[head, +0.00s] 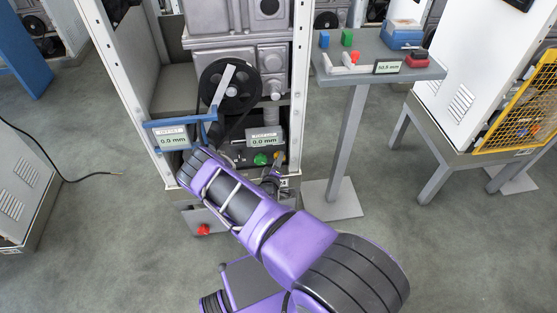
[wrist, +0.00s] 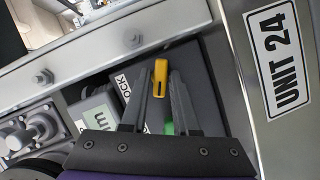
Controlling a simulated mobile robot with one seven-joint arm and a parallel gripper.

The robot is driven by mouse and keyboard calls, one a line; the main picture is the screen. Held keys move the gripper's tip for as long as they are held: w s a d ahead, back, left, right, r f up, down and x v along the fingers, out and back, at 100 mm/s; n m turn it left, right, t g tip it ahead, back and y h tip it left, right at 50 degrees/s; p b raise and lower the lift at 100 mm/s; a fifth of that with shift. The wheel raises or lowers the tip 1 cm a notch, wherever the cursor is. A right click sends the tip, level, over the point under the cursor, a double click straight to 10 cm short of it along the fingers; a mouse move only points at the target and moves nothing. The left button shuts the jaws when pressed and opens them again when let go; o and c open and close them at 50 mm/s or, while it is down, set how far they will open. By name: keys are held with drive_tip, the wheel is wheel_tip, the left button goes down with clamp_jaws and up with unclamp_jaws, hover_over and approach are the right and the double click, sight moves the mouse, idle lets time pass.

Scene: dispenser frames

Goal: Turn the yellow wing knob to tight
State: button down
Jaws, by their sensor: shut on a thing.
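The yellow wing knob (wrist: 160,74) stands upright between the two dark fingers of my gripper (wrist: 161,80) in the wrist view. The gripper is shut on it, with the knob's top showing past the fingertips. A "LOCK" label (wrist: 121,84) lies just left of the fingers, partly hidden. In the head view my gripper (head: 272,178) reaches in at the lower right of the machine's opening. The knob is too small and covered there to make out clearly, so its turn angle cannot be read from that view.
A green knob (head: 261,159) sits close to my gripper, under a display reading 0.0 mm (head: 264,136). A second 0.0 mm display (head: 172,138) is at the left. White posts flank the opening. A "UNIT 24" plate (wrist: 279,58) is on the frame at right.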

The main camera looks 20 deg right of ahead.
drive_tip(key=m, duration=0.1)
drive_tip(key=m+y, duration=0.1)
drive_tip(key=m, duration=0.1)
drive_tip(key=shift+d+r+g, duration=0.15)
drive_tip(key=shift+d+g, duration=0.05)
drive_tip(key=shift+g, duration=0.1)
drive_tip(key=shift+s+d+m+y+p, duration=0.1)
drive_tip(key=shift+m+y+p, duration=0.35)
drive_tip(key=shift+m+y, duration=0.65)
drive_tip(key=m+y, duration=0.2)
drive_tip(key=m, duration=0.1)
drive_tip(key=shift+m+y, duration=0.3)
drive_tip(key=shift+m, duration=0.1)
drive_tip(key=c, duration=0.8)
unclamp_jaws()
drive_tip(key=p+v, duration=0.1)
drive_tip(key=v, duration=1)
drive_tip(key=p+v, duration=0.1)
drive_tip(key=v, duration=0.5)
drive_tip(key=shift+s+f+p, duration=0.3)
drive_tip(key=shift+s+p, duration=0.05)
drive_tip(key=shift+s, duration=0.05)
